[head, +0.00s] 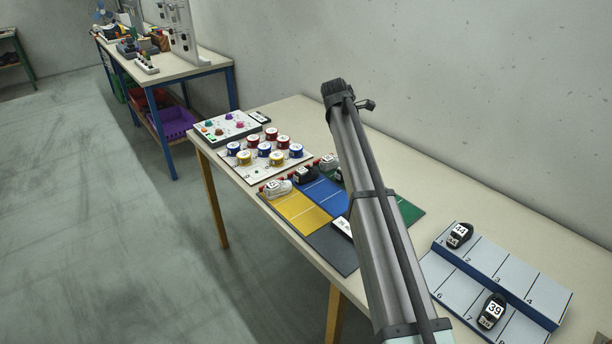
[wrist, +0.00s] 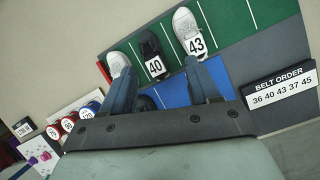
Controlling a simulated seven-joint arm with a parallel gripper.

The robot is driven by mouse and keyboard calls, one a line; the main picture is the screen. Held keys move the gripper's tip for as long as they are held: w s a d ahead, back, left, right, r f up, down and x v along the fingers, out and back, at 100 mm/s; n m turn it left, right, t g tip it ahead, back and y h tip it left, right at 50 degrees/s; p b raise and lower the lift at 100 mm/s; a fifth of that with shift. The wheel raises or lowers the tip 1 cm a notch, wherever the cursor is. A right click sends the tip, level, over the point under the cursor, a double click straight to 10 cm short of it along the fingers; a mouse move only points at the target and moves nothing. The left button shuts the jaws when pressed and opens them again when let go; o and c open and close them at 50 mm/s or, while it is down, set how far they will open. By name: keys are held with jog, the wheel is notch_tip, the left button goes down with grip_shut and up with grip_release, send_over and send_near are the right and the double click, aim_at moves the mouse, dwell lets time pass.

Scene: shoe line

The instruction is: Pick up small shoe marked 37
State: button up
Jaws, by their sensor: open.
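No label in either view reads clearly as 37. In the head view, a light shoe with red parts (head: 277,188) is at the yellow section's far end, and a black shoe (head: 306,174) is at the blue section's; their labels are too small to read surely. In the wrist view, my gripper (wrist: 160,70) is open, with nothing visibly clamped. A dark shoe (wrist: 147,103) lies partly hidden between its fingers at the blue section. Beyond the fingertips are a black shoe marked 40 (wrist: 153,55) and a white one marked 43 (wrist: 187,34). A white shoe (wrist: 118,63) has its label hidden.
A sign (wrist: 279,88) reads BELT ORDER 36 40 43 37 45. A numbered rack (head: 470,290) at right holds black shoes marked 44 (head: 460,235) and 39 (head: 492,309). Several coloured cans (head: 264,149) stand on a board beyond the mat. My arm hides part of the mat.

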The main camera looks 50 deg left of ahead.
aim_at(305, 169)
jog(key=s+a+n, duration=0.4)
jog(key=s+a, duration=0.7)
jog(key=s, duration=0.4)
jog(key=x, duration=0.9)
jog(key=shift+s, duration=0.15)
jog(key=shift+w+x, duration=0.15)
jog(key=shift+x, duration=1.2)
jog(key=shift+w+x, duration=0.15)
jog(key=shift+x, duration=1.25)
jog(key=shift+a+r, duration=0.15)
jog(key=shift+a, duration=0.05)
jog(key=c, duration=0.8)
